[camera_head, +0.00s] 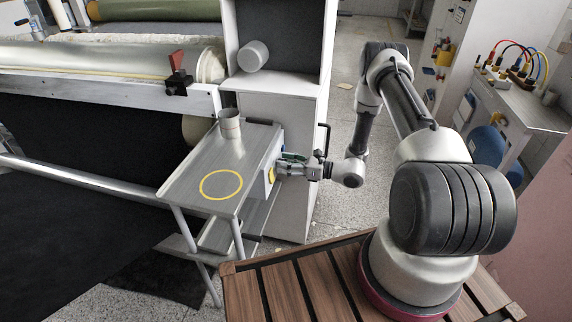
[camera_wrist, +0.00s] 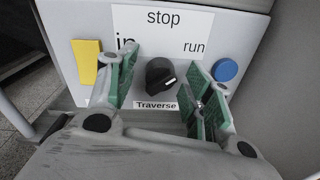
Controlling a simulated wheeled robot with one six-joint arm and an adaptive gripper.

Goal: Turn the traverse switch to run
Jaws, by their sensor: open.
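The black traverse switch (camera_wrist: 160,76) is a round knob on a light panel (camera_wrist: 72,72), above a "Traverse" label (camera_wrist: 155,105). A white plate above it reads "stop" (camera_wrist: 163,17) at the top, "run" (camera_wrist: 194,47) at the right and a partly hidden "in" at the left. A pale mark on the knob lies toward its lower right. My gripper (camera_wrist: 162,88) is open, with green-padded fingers on both sides of the knob in the picture. I cannot tell whether they touch it. In the head view my gripper (camera_head: 280,167) is at the side of the shelf stand.
A yellow block (camera_wrist: 87,61) and a blue button (camera_wrist: 225,70) flank the knob on the panel. The grey stand top (camera_head: 195,178) carries a cup-like cylinder (camera_head: 230,124) and a yellow ring (camera_head: 221,184). A white cabinet (camera_head: 290,108) stands close behind my gripper.

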